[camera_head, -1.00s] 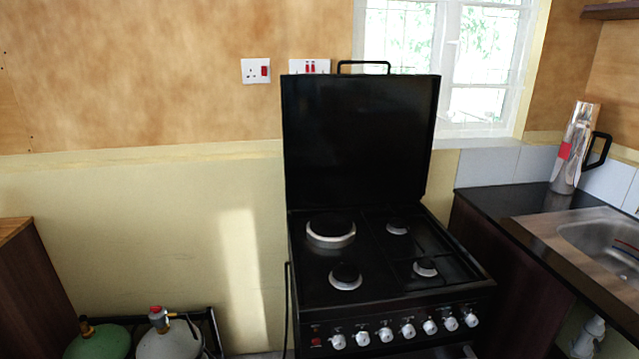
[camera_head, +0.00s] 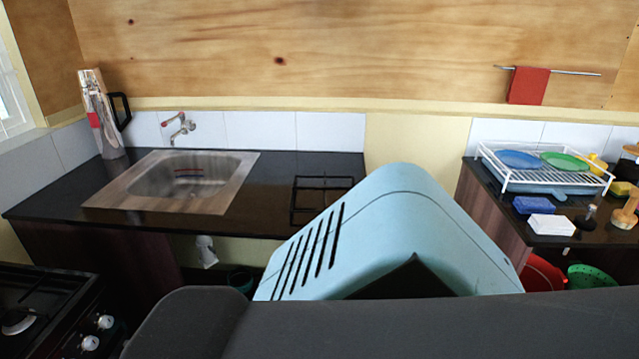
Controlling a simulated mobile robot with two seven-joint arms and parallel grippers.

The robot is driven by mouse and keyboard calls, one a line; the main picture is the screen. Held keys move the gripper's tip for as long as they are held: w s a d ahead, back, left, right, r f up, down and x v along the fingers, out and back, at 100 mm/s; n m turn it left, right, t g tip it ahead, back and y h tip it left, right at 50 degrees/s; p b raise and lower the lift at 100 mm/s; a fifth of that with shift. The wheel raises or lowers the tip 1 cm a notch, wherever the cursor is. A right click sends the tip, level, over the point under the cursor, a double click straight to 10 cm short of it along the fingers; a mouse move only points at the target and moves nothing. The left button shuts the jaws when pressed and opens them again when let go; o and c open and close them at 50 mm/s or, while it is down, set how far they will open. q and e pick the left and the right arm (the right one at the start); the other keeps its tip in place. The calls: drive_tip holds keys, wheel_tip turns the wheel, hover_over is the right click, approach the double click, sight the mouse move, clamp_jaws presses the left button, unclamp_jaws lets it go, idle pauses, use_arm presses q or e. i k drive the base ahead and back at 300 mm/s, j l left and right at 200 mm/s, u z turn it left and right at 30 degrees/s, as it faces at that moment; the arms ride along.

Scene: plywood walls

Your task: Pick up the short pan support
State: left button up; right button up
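A black wire frame that looks like the short pan support (camera_head: 324,177) lies on the dark countertop, to the right of the sink. It is hard to make out against the dark top, and its near right part is close to or behind a large light-blue part of my arm. Neither gripper shows, so whether they are open or shut is hidden.
The counter (camera_head: 264,205) holds a steel sink (camera_head: 232,165) and a tall silver flask (camera_head: 101,125). The stove (camera_head: 40,290) is at lower left. A second counter at right bears a dish rack (camera_head: 545,178), sponges and brushes, with a red basin (camera_head: 541,275) below.

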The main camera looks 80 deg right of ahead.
sight(290, 210)
drive_tip(key=z, duration=2.65)
drive_tip(key=i+l, duration=0.15)
drive_tip(key=l, duration=0.35)
drive_tip(key=i+l+u, duration=0.1)
drive_tip(key=l, duration=0.4)
drive_tip(key=i+l+u, duration=0.1)
drive_tip(key=l, duration=0.4)
drive_tip(key=i+l, duration=0.2)
drive_tip(key=l, duration=0.3)
drive_tip(key=i+l+u, duration=0.1)
drive_tip(key=l, duration=0.4)
drive_tip(key=i+l, duration=0.15)
drive_tip(key=l, duration=0.35)
drive_tip(key=u, duration=0.05)
